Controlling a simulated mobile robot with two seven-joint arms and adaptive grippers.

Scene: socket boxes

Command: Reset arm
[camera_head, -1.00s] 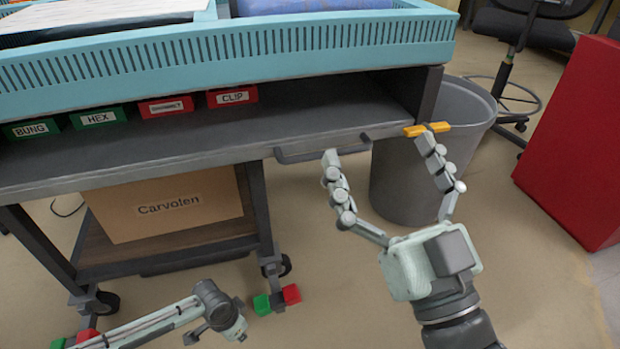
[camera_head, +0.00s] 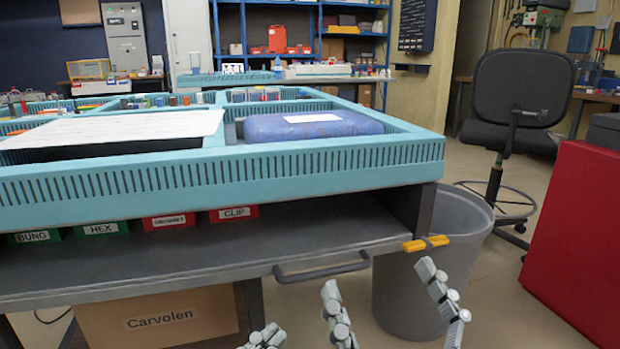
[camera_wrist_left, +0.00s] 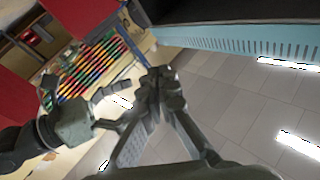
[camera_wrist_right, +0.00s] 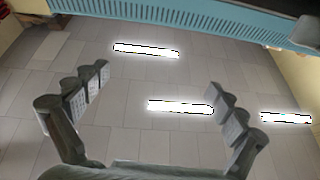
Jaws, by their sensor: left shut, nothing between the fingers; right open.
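My right gripper (camera_head: 379,280) is at the lower edge of the head view, in front of the cart. Its two fingers are spread wide with nothing between them, as the right wrist view also shows (camera_wrist_right: 160,82). My left gripper (camera_head: 264,337) shows only its fingertips at the bottom of the head view, left of the right gripper. In the left wrist view its fingers (camera_wrist_left: 160,86) meet and hold nothing. On the cart shelf stand a green BUNG box (camera_head: 33,237), a green HEX box (camera_head: 102,229), a red box (camera_head: 168,221) and a red CLIP box (camera_head: 233,213).
The cart's turquoise tray (camera_head: 220,185) overhangs the shelf, whose handle (camera_head: 322,270) faces me. A grey bin (camera_head: 410,300) stands by its right corner. A red block (camera_head: 580,255) and an office chair (camera_head: 515,95) are further right. A Carvolen carton (camera_head: 160,318) sits below.

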